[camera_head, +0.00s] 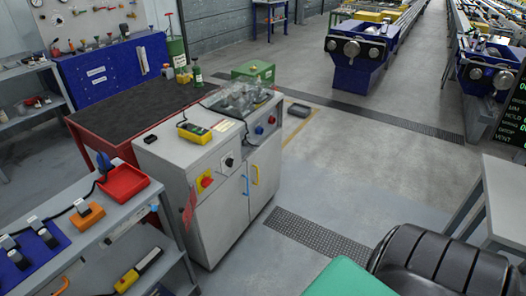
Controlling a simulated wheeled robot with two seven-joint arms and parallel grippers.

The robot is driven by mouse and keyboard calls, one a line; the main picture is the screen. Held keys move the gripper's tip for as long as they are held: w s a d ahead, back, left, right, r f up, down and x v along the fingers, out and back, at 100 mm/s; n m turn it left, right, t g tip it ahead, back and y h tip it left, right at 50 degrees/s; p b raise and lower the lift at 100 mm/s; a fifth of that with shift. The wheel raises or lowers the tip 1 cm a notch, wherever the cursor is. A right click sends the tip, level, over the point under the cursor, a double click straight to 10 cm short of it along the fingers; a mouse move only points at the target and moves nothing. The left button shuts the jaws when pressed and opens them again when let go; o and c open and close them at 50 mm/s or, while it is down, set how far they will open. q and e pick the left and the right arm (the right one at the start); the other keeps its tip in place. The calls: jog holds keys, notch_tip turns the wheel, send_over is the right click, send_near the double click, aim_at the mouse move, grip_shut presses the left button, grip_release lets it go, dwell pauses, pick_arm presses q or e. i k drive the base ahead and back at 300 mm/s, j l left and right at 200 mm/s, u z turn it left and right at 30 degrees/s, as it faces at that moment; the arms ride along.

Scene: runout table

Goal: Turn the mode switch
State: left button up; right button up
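A grey control cabinet (180,166) stands at the middle left. A black rotary knob on a white plate (229,162) sits on its upper front face and looks like the mode switch; its pointer direction is too small to read. To its left is a red knob on a yellow plate (205,181). On the raised right section are a blue knob (259,130) and a red knob (271,120). Neither of my grippers is in view, and nothing touches the knobs.
A yellow handheld device (194,132) lies on the cabinet top. A grey shelf with a red tray (123,183) stands at the left. A black ribbed object (440,262) and a green surface (350,280) fill the lower right.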

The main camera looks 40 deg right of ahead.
aim_at(229, 162)
jog(key=z, duration=1.1)
